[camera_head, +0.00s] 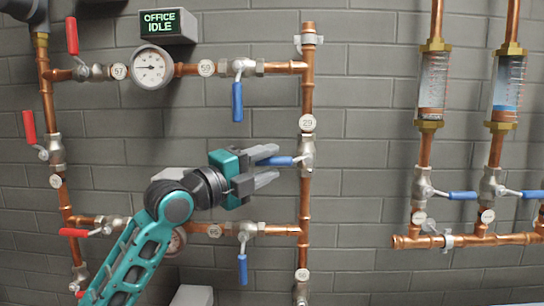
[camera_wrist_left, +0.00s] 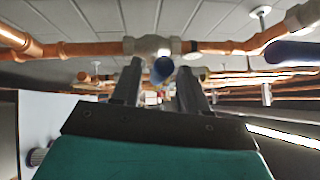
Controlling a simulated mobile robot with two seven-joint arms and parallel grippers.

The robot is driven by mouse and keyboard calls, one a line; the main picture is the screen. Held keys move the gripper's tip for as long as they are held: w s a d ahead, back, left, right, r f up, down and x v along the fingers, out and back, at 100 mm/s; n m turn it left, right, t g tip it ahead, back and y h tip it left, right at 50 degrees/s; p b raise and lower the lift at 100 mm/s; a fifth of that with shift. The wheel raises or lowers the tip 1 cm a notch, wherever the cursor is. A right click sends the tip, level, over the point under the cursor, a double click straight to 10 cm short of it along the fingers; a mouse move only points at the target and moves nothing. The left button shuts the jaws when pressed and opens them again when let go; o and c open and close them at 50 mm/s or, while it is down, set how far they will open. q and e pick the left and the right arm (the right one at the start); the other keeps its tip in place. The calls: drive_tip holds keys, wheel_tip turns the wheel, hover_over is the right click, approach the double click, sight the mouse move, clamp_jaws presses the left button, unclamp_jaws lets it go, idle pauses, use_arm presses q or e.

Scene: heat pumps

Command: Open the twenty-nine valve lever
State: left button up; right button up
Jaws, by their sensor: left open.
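The twenty-nine valve (camera_head: 307,152) sits on a vertical copper pipe in the head view, just below its round tag marked 29 (camera_head: 307,123). Its blue lever (camera_head: 281,161) points left, across the pipe. My left gripper (camera_head: 272,166) is open, and its two grey fingers lie above and below the lever, apart from the valve body. In the left wrist view the blue lever (camera_wrist_left: 163,69) shows end-on between the fingers, with the metal valve body (camera_wrist_left: 152,46) behind it. Whether a finger touches the lever cannot be told. My right gripper is not in view.
Another blue lever (camera_head: 237,102) hangs down at the upper left, and one (camera_head: 243,269) hangs below my gripper. A gauge (camera_head: 152,67) and red levers are farther left. Sight-glass pipes (camera_head: 433,80) with blue levers stand at the right. The wall between is bare.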

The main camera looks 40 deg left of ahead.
use_arm(q)
drive_tip(key=shift+w+d+r, duration=0.1)
drive_tip(key=shift+w, duration=0.8)
drive_tip(key=shift+c, duration=0.3)
clamp_jaws()
